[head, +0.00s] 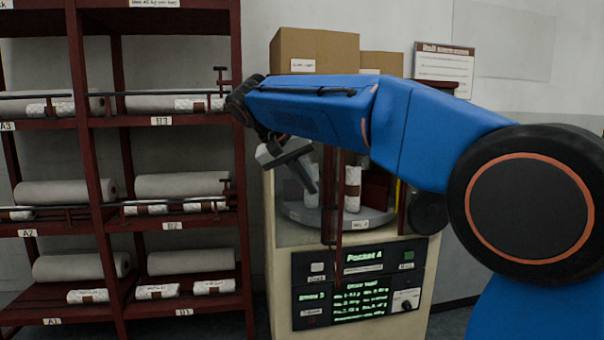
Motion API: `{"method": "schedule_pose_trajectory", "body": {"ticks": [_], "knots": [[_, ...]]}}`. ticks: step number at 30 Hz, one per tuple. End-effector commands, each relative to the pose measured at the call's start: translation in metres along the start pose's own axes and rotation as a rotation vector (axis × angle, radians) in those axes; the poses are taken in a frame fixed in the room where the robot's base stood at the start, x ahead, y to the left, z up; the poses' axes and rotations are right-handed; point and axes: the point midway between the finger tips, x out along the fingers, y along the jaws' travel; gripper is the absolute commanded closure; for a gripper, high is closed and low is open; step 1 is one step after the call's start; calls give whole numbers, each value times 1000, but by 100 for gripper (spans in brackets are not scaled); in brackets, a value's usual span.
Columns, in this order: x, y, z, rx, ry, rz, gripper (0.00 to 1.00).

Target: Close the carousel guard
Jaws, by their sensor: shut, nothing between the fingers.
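The carousel (310,216) is a grey round plate inside a cream cabinet (276,290). White rolls (352,188) with brown bands stand upright on it. The carousel guard seems to be the clear panel with dark red upright bars (337,225) at the cabinet front; I cannot tell how far it is open. My gripper (311,186) is shut and empty, pointing down and right in front of the carousel's left part. It hides part of a roll behind it. My blue arm covers the top of the carousel opening.
Cardboard boxes (316,48) stand on top of the cabinet. A dark red shelf rack (90,120) with wadding rolls stands close on the left.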

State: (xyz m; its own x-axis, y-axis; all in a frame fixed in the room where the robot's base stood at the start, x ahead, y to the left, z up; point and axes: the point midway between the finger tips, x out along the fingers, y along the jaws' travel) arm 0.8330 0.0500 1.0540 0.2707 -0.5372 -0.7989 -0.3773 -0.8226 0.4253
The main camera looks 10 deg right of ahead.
Motion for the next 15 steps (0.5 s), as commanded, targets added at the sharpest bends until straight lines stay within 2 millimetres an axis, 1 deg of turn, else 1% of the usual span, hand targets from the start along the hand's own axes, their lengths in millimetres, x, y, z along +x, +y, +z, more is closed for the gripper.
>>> {"method": "schedule_pose_trajectory", "body": {"ticks": [1, 5, 6, 9, 15], "knots": [[10, 1, 0, 1, -2, 2, 100], [32, 1, 0, 1, -2, 2, 100], [33, 9, 0, 3, -1, 1, 100], [38, 20, 0, 3, 0, 0, 100], [46, 33, 0, 1, 0, 0, 100]]}}
